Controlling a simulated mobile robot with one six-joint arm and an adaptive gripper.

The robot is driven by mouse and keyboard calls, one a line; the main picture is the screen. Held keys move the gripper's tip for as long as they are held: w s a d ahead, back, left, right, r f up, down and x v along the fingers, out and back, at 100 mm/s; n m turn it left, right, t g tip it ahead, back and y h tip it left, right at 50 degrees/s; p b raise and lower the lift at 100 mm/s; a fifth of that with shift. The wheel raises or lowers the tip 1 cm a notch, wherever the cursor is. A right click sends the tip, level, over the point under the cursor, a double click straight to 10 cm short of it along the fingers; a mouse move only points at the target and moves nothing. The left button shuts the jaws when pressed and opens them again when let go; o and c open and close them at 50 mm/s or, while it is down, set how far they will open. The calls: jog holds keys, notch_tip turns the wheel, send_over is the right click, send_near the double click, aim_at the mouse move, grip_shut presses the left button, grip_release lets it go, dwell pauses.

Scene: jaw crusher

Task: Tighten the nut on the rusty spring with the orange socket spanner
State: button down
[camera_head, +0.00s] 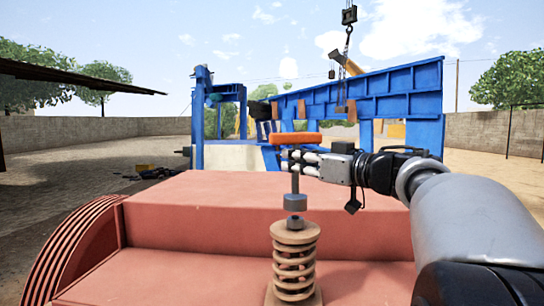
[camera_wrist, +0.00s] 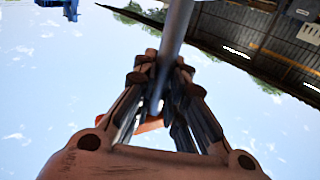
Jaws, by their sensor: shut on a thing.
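The orange socket spanner (camera_head: 295,139) stands upright, with its orange handle on top, a thin grey shaft and a grey socket at the bottom. My gripper (camera_head: 293,159) comes in from the right and is shut on the shaft just below the handle. The wrist view shows the shaft (camera_wrist: 173,42) between my fingers (camera_wrist: 158,88), with a bit of orange behind them. The grey nut (camera_head: 295,223) is on top of the spring.
The red machine body (camera_head: 210,205) fills the lower middle, with a ribbed curved guard (camera_head: 80,250) at left. A blue frame (camera_head: 385,95) stands behind, with a hook on a chain (camera_head: 349,16) hanging above. Open air surrounds the spanner's left side.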

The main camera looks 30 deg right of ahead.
aim_at(298, 181)
jog(key=shift+s, duration=0.15)
jog(key=shift+f, duration=0.1)
jog(key=shift+f, duration=0.3)
jog(key=shift+f+b, duration=0.85)
jog(key=shift+f, duration=0.7)
jog(key=shift+f, duration=0.35)
dwell(0.3)
